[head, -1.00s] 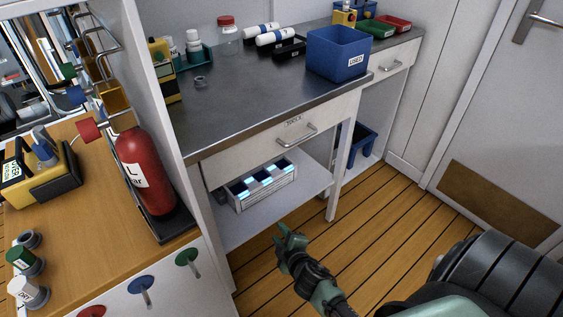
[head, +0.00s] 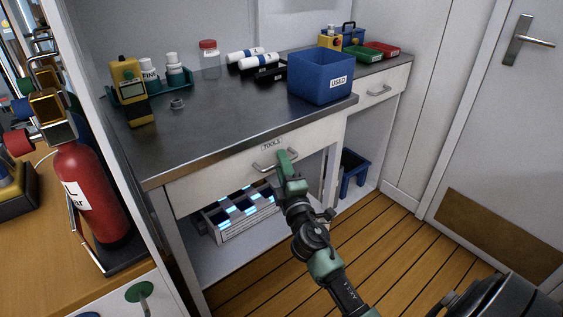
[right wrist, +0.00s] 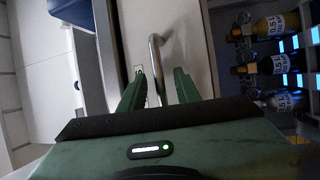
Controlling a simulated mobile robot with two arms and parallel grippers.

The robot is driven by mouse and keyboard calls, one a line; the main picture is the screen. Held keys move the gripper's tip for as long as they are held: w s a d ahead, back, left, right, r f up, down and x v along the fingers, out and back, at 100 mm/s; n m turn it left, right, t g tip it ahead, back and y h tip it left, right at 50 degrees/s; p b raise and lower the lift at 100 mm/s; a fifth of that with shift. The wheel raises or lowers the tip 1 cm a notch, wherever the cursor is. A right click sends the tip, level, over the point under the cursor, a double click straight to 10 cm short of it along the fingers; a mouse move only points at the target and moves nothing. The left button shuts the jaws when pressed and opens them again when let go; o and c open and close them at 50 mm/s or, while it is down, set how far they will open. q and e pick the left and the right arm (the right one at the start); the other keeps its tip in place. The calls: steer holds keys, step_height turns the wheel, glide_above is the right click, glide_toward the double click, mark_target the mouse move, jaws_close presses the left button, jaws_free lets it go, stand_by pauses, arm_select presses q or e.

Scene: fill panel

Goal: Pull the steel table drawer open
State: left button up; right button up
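The steel table (head: 215,115) has a white drawer labelled TOOLS (head: 215,173) under its dark metal top. The drawer front looks flush with the table. Its bar handle (head: 262,166) is partly hidden by my right gripper (head: 286,162). In the right wrist view the handle (right wrist: 155,60) runs between the two green fingers of my right gripper (right wrist: 159,82). The fingers are open, with a gap visible on each side of the bar. My left gripper is not in view.
A blue USED bin (head: 320,75) stands on the top near the front edge. A crate of bottles (head: 240,220) sits on the shelf below the drawer. A red extinguisher (head: 90,195) stands at left. The wooden floor (head: 375,250) in front is clear.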

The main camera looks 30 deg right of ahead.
steer(key=shift+w+d, duration=0.1)
steer(key=shift+w, duration=0.25)
jaws_close()
stand_by(1.2)
